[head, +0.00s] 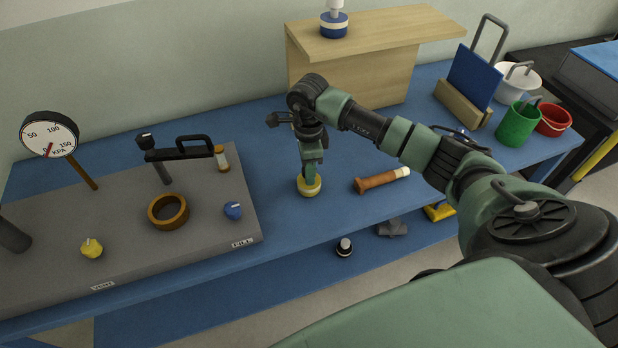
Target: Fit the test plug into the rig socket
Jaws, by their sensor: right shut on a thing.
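My right gripper (311,174) is over the blue bench and is shut on a round yellow-and-cream piece (309,188), which looks like the test plug. The gripper covers its top. I cannot tell whether the piece touches the bench. The grey rig board (205,262) is to the left of the gripper. An orange-brown ring (168,210) on the board looks like the rig socket; the held piece is apart from it. My left gripper is not in view.
On the board are a gauge (49,134), a black clamp handle (180,150), a yellow knob (92,248) and a blue knob (233,211). A brown-handled tool (382,180) lies right of the gripper. A wooden box (350,65) stands behind, with a blue-and-white piece (334,25) on top.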

